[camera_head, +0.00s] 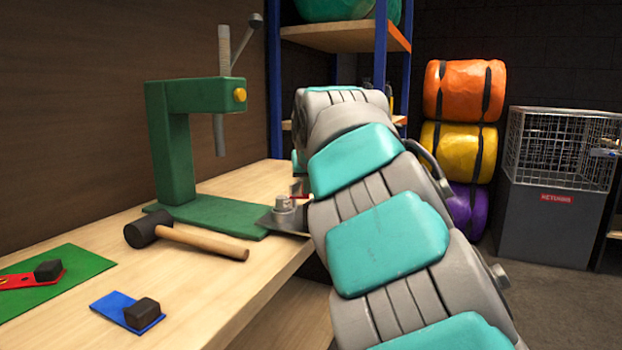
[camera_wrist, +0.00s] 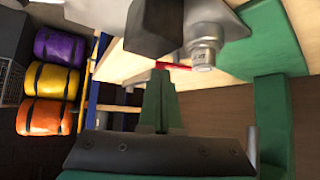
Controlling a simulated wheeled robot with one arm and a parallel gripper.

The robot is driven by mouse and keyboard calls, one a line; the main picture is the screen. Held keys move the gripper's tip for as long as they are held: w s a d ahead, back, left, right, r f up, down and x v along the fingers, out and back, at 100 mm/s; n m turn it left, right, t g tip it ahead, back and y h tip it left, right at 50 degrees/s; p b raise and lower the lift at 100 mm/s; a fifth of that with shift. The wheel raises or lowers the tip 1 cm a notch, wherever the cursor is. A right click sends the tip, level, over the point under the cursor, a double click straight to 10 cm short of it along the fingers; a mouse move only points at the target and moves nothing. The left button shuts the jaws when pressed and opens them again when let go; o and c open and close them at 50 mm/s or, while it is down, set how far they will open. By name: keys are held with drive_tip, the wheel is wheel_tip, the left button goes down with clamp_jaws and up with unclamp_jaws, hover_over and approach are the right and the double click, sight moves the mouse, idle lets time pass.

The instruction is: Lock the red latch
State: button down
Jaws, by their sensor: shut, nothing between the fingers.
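A thin red piece (camera_head: 299,196), which looks like the red latch, shows beside a grey metal plate with a round post (camera_head: 284,204) at the bench's right edge. My arm hides part of it. In the wrist view the red piece (camera_wrist: 174,66) lies just beyond the tips of my gripper (camera_wrist: 159,80). A dark block (camera_wrist: 153,27) and the round post (camera_wrist: 205,50) are close by. My gripper's green fingers are shut together and empty. I cannot tell whether they touch the red piece. In the head view my arm hides the gripper.
A green press (camera_head: 173,150) stands on the wooden bench behind a mallet (camera_head: 190,239). A red strip (camera_head: 15,281) with a black block lies on a green mat (camera_head: 75,262); a blue strip (camera_head: 112,303) carries another. Shelves, stacked rolls (camera_head: 463,90) and a wire cage (camera_head: 560,150) stand behind.

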drive_tip(key=shift+w+a+p, duration=0.15)
drive_tip(key=shift+w, duration=0.45)
drive_tip(key=shift+w+a+p, duration=0.15)
drive_tip(key=shift+w, duration=0.45)
drive_tip(key=shift+w+d+f+n+y+b, duration=0.15)
drive_tip(key=shift+n+y+b, duration=0.15)
drive_tip(key=shift+b, duration=0.15)
